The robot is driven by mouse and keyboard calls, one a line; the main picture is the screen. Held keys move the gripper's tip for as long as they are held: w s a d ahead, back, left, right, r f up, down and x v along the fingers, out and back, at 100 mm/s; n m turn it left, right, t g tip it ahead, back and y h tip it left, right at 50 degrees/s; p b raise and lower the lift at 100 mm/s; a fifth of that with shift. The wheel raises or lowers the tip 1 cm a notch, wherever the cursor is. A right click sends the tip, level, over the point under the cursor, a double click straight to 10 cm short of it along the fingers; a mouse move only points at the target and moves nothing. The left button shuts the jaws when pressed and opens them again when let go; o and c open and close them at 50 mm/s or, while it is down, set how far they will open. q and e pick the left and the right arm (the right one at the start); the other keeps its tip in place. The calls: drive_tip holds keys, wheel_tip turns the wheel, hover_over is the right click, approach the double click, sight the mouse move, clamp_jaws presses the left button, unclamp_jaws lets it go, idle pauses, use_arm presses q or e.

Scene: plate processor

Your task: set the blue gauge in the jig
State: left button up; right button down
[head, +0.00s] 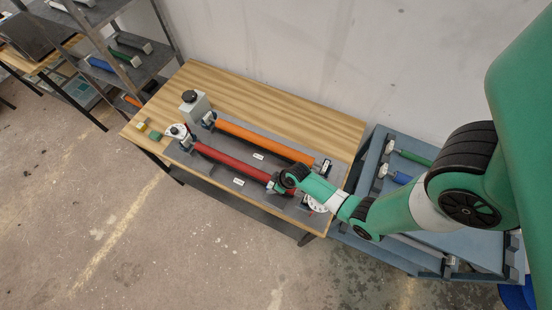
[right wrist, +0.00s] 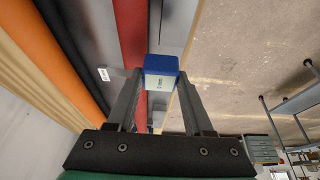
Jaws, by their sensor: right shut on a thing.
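The blue gauge (right wrist: 161,66) is a small block with a blue top and a pale face marked in mm. My right gripper (right wrist: 161,76) is shut on it in the right wrist view. The jig appears to be the grey base (head: 238,149) bearing the red roller and an orange roller (head: 265,141). I cannot tell whether the gauge touches the jig. My left gripper is not in view.
A grey post with a black knob (head: 189,97) stands behind the base. A blue rack (head: 372,160) with more rollers is at the right.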

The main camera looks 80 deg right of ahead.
drive_tip(key=shift+s+a+f, duration=0.2)
drive_tip(key=shift+a+f, duration=0.1)
drive_tip(key=shift+f, duration=0.3)
drive_tip(key=shift+s+a+f, duration=0.2)
drive_tip(key=shift+a+f, duration=0.05)
drive_tip(key=shift+f, duration=0.35)
drive_tip(key=shift+s+a+f, duration=0.15)
drive_tip(key=shift+a, duration=0.15)
drive_tip(key=shift+s+a+f, duration=0.15)
drive_tip(key=shift+a+f, duration=0.1)
drive_tip(key=shift+f, duration=0.1)
drive_tip(key=f, duration=0.2)
drive_tip(key=f+b, duration=0.1)
drive_tip(key=shift+s+a, duration=0.2)
drive_tip(key=shift+a, duration=0.05)
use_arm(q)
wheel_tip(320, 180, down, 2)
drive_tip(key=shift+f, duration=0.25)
use_arm(e)
drive_tip(key=shift+f, duration=0.3)
drive_tip(key=shift+f+b, duration=0.3)
drive_tip(key=c, duration=0.6)
unclamp_jaws()
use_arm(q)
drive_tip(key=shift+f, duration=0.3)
